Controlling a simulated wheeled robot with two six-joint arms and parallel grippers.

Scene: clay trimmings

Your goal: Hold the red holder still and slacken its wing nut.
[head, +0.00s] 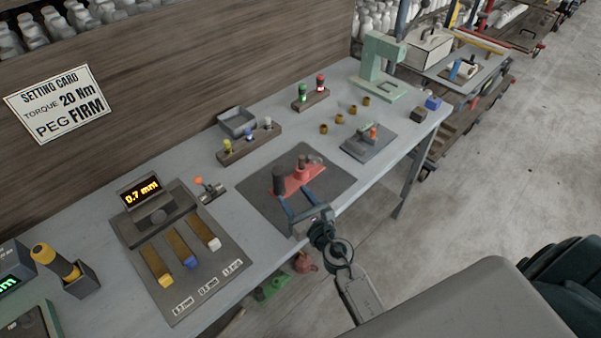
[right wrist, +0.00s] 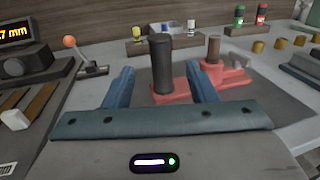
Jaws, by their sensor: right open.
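The red holder (head: 297,178) lies on a dark mat (head: 262,203) near the bench's front edge. It also shows in the right wrist view (right wrist: 222,80). A dark upright post (head: 279,181) stands at its left end and a shorter brownish post (right wrist: 214,50) farther right. I cannot make out the wing nut for certain. My right gripper (head: 293,197) is open, its two blue fingers pointing at the holder from the front. In the right wrist view the dark post shows between the fingers; I cannot tell whether they reach around it. My left gripper is not in view.
A gauge with a lit display (head: 140,193) stands left. A rack of small coloured pegs (head: 249,146) and a grey tray (head: 237,121) are behind the mat. A grey plate (head: 369,143) and a green press (head: 380,67) are to the right. A setting card (head: 60,103) hangs on the wall.

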